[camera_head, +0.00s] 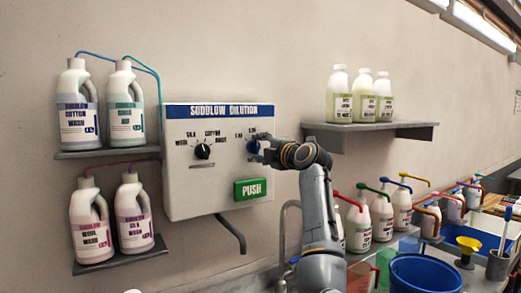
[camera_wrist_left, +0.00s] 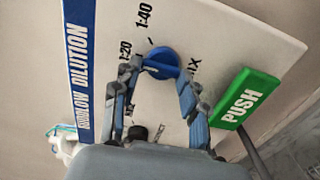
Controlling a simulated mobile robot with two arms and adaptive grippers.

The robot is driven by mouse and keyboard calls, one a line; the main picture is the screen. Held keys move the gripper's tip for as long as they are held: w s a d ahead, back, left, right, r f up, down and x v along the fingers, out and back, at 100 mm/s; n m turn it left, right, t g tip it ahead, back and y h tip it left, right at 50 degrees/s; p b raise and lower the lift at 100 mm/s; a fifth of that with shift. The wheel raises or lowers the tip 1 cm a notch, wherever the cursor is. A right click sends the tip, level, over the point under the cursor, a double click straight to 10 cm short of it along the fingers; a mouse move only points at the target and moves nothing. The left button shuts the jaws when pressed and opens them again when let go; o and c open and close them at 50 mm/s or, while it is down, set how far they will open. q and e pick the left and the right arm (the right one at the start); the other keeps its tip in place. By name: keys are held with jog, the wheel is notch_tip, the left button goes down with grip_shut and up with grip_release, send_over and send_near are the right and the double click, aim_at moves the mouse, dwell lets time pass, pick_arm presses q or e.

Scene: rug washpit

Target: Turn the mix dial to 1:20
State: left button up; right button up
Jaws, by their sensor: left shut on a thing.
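The white panel marked SUDSLOW DILUTION (camera_head: 218,190) is on the wall; it also fills much of the left wrist view (camera_wrist_left: 215,40). Its blue mix dial (camera_wrist_left: 158,54) has 1:20 and 1:40 printed around it. In the head view the dial (camera_head: 252,147) is partly covered by my left gripper (camera_head: 258,149). The left wrist view shows my left gripper (camera_wrist_left: 160,72) with a finger on each side of the dial's raised blue grip, shut on it. I cannot tell which label the dial points to. My right gripper is not in view.
A black selector dial (camera_head: 203,151) is left of the mix dial, and a green PUSH button (camera_head: 250,189) is below. Bottles stand on shelves left and right. Pump bottles (camera_head: 358,228) and a blue bucket (camera_head: 425,275) stand at lower right.

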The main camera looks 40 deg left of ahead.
pick_arm(q)
jog(key=o, duration=1.1)
jog(key=shift+o, duration=0.2)
jog(key=v, duration=1.2)
